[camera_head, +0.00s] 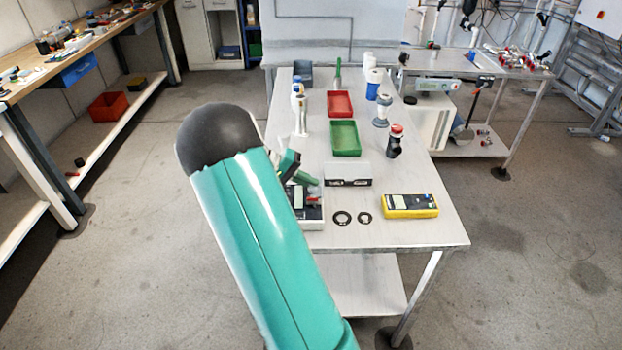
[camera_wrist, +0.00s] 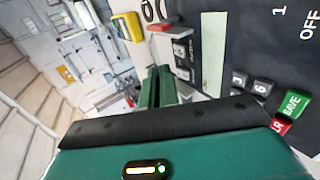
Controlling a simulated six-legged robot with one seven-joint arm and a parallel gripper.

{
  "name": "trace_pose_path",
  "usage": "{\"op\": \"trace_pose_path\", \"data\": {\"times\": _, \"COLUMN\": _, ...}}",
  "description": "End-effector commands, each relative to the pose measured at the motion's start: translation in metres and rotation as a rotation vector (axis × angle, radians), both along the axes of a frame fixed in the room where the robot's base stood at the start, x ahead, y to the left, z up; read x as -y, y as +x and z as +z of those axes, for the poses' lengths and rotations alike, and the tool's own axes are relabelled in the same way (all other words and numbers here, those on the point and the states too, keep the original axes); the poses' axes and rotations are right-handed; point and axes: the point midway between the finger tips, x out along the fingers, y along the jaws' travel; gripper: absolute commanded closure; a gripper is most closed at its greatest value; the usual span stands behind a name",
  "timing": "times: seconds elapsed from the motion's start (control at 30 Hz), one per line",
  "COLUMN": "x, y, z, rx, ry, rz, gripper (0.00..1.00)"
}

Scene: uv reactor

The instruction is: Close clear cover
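A dark control panel (camera_wrist: 255,60) with a pale display strip, grey number keys, a green SAVE key and a red key fills the right of the wrist view, very close. In the head view its unit (camera_head: 311,214) lies on the table's left edge, partly hidden by my arm. My gripper (camera_wrist: 160,88) is beside the panel, its two green fingers together with nothing visible between them. I cannot make out a clear cover for certain in either view.
The table (camera_head: 430,232) holds a yellow meter (camera_head: 410,206), two black rings (camera_head: 342,217), a level-like block (camera_head: 348,182), a green tray (camera_head: 345,138), a red tray (camera_head: 340,104) and several bottles and fittings. A workbench (camera_head: 88,50) stands at left. The floor between is clear.

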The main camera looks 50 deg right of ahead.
Motion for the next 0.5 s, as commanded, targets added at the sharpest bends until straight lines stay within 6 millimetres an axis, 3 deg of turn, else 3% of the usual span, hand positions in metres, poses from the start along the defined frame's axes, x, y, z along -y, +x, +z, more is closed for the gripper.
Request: {"op": "trace_pose_path", "data": {"times": 0.5, "x": -0.0026, "y": 0.0037, "z": -0.0073, "rx": -0.137, "ry": -0.121, "rz": 0.001, "gripper": 1.0}}
